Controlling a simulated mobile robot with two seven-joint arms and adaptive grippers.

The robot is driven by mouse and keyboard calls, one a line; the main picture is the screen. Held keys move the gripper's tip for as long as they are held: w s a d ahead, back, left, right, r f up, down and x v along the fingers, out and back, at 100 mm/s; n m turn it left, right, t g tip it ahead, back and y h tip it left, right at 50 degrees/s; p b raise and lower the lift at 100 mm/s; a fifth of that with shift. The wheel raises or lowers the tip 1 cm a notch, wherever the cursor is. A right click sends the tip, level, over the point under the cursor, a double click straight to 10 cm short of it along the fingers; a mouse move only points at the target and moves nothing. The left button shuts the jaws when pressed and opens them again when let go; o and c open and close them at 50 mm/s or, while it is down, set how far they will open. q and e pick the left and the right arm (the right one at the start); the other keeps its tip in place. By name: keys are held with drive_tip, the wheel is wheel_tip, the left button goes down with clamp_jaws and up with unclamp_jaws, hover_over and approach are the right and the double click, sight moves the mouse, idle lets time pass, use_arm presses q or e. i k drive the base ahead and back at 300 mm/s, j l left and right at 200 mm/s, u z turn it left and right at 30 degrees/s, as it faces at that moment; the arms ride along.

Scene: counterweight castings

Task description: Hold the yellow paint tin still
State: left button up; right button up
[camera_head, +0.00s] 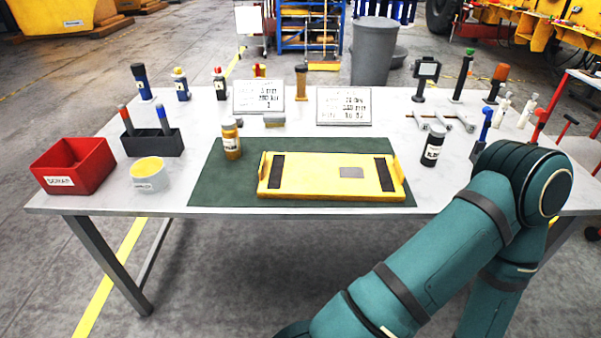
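A short light-grey tin (147,183) with a yellow top surface and a small label stands near the table's front left edge. It looks like the yellow paint tin and is upright, with nothing touching it. A small amber-yellow jar (232,148) with a label stands on the green mat farther right. My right arm shows at the lower right, but its gripper is out of sight. My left arm and gripper are not in view.
A red bin (72,166) stands left of the tin, and a dark marker holder (152,143) stands behind it. A yellow casting (330,185) lies on the green mat (205,185). A dark bottle (433,146) stands right of the mat.

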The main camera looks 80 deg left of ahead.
sight(230, 138)
drive_tip(key=u, duration=2.35)
